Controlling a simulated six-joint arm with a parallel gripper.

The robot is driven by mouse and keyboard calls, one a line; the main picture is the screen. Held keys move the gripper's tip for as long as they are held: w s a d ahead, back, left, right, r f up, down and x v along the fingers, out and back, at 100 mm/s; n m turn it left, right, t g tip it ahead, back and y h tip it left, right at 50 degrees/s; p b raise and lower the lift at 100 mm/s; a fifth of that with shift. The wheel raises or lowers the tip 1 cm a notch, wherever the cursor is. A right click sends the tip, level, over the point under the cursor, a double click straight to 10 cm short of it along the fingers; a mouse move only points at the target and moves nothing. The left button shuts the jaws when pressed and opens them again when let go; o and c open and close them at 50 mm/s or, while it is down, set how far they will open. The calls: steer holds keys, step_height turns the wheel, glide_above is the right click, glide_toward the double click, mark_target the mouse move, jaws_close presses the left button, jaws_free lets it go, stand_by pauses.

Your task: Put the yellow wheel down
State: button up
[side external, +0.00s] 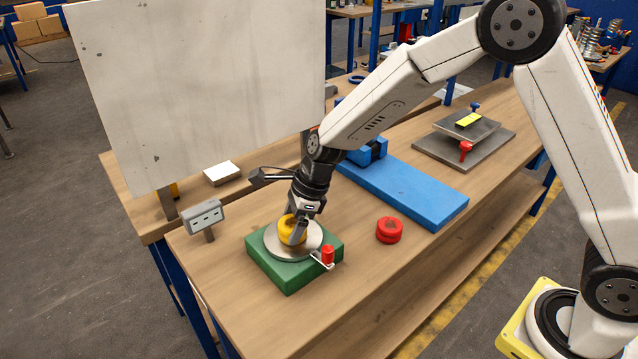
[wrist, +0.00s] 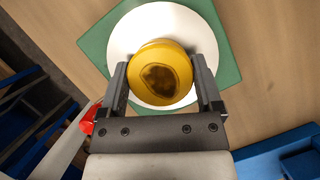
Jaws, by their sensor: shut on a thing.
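The yellow wheel (side external: 291,227) is at the round metal plate of the green block, between the fingers of my gripper (side external: 297,232). In the wrist view the yellow wheel (wrist: 159,73) shows a dark brownish patch on its top face, and my gripper (wrist: 160,82) is shut on its two sides. The pale round plate (side external: 272,243) lies on the green block (side external: 290,282); it also shows behind the wheel in the wrist view (wrist: 190,25). I cannot tell whether the wheel's underside touches the plate.
A red knob (side external: 327,255) on a bent metal lever stands at the block's right corner. A red wheel (side external: 389,230) lies on the bench to the right. A blue base (side external: 410,190) is behind it. A grey display (side external: 203,216) stands left. Bare wood lies in front.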

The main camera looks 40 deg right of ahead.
steer(key=shift+r, duration=0.15)
steer(key=shift+r, duration=0.85)
steer(key=s+d+r, duration=0.3)
steer(key=s+r, duration=0.8)
steer(key=s, duration=0.2)
steer(key=shift+s+d, duration=0.25)
steer(key=shift+s, duration=0.05)
steer(key=shift+w+d, duration=0.1)
steer(key=shift+w, duration=0.05)
